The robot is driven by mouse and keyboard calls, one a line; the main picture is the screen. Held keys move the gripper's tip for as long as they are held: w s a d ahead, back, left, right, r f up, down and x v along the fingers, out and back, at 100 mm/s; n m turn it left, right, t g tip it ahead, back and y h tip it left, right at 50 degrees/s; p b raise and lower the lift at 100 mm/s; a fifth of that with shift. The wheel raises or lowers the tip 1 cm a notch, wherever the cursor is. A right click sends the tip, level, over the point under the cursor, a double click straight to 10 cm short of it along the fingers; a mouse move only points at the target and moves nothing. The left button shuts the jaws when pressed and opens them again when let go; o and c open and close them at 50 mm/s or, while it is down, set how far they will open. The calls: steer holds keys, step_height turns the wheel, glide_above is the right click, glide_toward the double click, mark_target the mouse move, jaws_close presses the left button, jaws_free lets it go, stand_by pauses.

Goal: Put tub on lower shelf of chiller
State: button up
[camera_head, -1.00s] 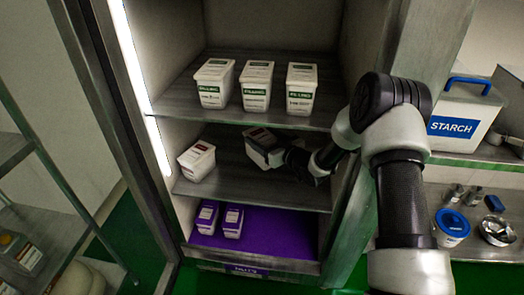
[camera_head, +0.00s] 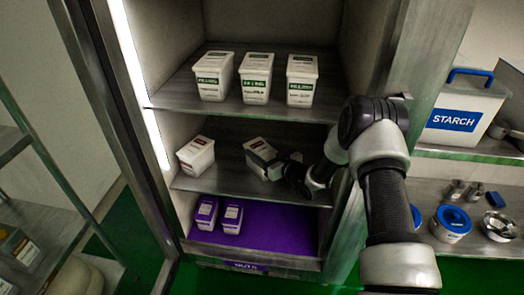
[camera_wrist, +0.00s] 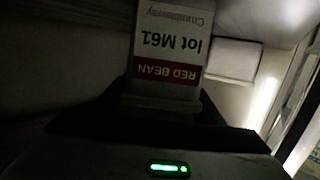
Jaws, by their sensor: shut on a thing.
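The tub (camera_head: 263,156) is white with a dark red label band and lies tilted in the head view, over the middle shelf (camera_head: 228,182) of the open chiller. In the wrist view the tub (camera_wrist: 172,45) shows upside-down, its label reading RED BEAN, lot M61. My gripper (camera_head: 287,167) reaches in from the right and is shut on the tub. The fingertips are dark and partly hidden. I cannot tell whether the tub touches the shelf. A similar red-labelled tub (camera_head: 196,156) stands to its left, apart from it.
Three green-labelled filling tubs (camera_head: 256,78) stand on the shelf above (camera_head: 175,100). Two purple-labelled tubs (camera_head: 219,217) stand at the left of the purple bottom level (camera_head: 280,230). The chiller's right wall is close to my arm. A STARCH bin (camera_head: 462,110) stands outside, right.

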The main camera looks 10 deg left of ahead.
steer(key=o, duration=2)
steer(key=shift+f, duration=0.1)
steer(key=shift+r+p, duration=0.3)
steer(key=v, duration=0.6)
steer(key=p+v, duration=0.1)
steer(key=v, duration=0.5)
steer(key=shift+f, duration=0.2)
